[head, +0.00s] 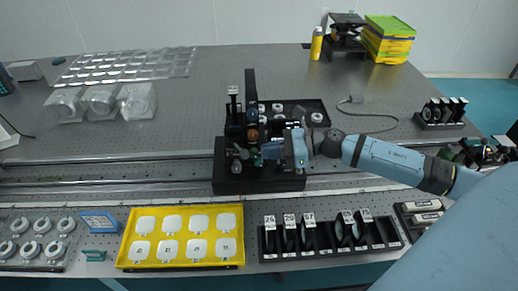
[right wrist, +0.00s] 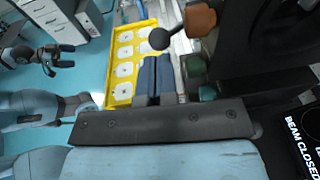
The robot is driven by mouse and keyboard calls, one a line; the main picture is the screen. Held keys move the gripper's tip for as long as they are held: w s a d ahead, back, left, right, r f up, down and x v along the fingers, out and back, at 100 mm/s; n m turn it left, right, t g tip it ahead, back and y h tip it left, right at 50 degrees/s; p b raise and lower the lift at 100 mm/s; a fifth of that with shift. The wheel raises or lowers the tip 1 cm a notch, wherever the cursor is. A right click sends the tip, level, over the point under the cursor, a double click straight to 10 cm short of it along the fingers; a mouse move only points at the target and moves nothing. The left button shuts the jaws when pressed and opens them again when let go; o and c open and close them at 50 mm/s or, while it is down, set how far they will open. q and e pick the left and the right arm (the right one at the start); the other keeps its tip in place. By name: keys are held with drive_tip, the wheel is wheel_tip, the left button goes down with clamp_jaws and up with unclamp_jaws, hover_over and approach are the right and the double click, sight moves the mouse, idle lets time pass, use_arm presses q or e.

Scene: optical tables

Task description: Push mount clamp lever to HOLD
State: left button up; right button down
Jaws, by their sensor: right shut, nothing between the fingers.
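The black mount (head: 230,178) stands on the rail at the middle of the table in the head view. My right gripper (head: 262,152) reaches it from the right, low beside its knobs. In the right wrist view its fingers (right wrist: 158,75) are together and empty. A lever with a dark ball end (right wrist: 160,39) is just beyond the fingertips; I cannot tell if they touch. An orange-brown knob (right wrist: 200,19) and a green knob (right wrist: 207,92) sit beside it. The HOLD mark is not readable. A dark forked part (right wrist: 52,60), perhaps my left gripper, shows small at the left.
A yellow tray (head: 126,238) with white pieces lies in front of the mount. A black rack (head: 330,247) of labelled optics stands front right. A black tray (head: 318,104) is behind the mount. A sign reading BEAM CLOSED (right wrist: 301,145) is near the gripper.

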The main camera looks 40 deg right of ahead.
sight(241, 150)
use_arm(q)
drive_tip(key=shift+w+r+p, duration=0.1)
drive_tip(key=shift+r+p, duration=0.2)
drive_tip(key=shift+r, duration=0.4)
use_arm(e)
drive_tip(key=x, duration=0.2)
drive_tip(key=shift+w+a+f, duration=0.1)
drive_tip(key=shift+w+a, duration=0.15)
drive_tip(key=shift+a, duration=0.1)
use_arm(q)
drive_tip(key=shift+w+r, duration=0.1)
drive_tip(key=shift+r, duration=0.1)
use_arm(e)
drive_tip(key=shift+a+t, duration=0.1)
drive_tip(key=shift+t, duration=0.2)
